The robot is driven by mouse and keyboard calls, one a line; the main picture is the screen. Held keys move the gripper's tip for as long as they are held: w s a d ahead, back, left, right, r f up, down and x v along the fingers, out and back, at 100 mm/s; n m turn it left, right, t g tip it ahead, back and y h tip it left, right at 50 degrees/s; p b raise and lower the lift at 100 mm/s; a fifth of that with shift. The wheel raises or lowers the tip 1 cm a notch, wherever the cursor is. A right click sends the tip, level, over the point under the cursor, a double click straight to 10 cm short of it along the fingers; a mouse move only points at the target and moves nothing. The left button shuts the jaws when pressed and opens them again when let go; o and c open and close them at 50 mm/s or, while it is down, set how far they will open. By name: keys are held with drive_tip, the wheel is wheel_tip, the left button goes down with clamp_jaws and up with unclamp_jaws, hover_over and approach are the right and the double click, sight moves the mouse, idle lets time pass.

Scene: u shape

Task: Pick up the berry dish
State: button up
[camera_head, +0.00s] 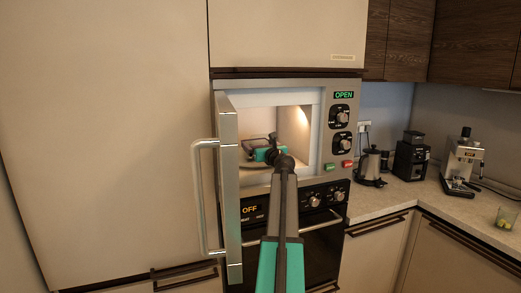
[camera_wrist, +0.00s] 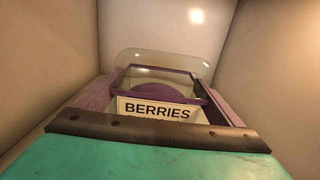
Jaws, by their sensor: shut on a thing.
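The berry dish (camera_wrist: 157,108) is in the wrist view, a box-like dish with a white label reading BERRIES and a dark purple rim. It is inside the open microwave (camera_head: 318,115), in front of my gripper. My gripper (camera_head: 257,149), teal and dark, reaches into the chamber in the head view and is shut on the dish. In the wrist view its teal body hides the lower part of the dish. The dish is small and mostly hidden in the head view.
A clear glass plate (camera_wrist: 160,61) shows behind the dish. Pale chamber walls (camera_wrist: 265,70) are close on both sides. The microwave door (camera_head: 229,190) stands open at the left, with a long handle (camera_head: 197,200). A kettle, grinder and coffee machine (camera_head: 464,160) stand on the right counter.

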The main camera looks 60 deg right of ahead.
drive_tip(key=shift+r, duration=0.8)
drive_tip(key=shift+s+a+r, duration=0.1)
drive_tip(key=shift+s+a, duration=0.1)
drive_tip(key=shift+a, duration=0.05)
drive_tip(key=s+a+r+b, duration=0.1)
drive_tip(key=s+a+b, duration=0.1)
drive_tip(key=s+a, duration=0.7)
drive_tip(key=a, duration=0.3)
drive_tip(key=shift+s+a+r, duration=0.15)
drive_tip(key=shift+r, duration=0.1)
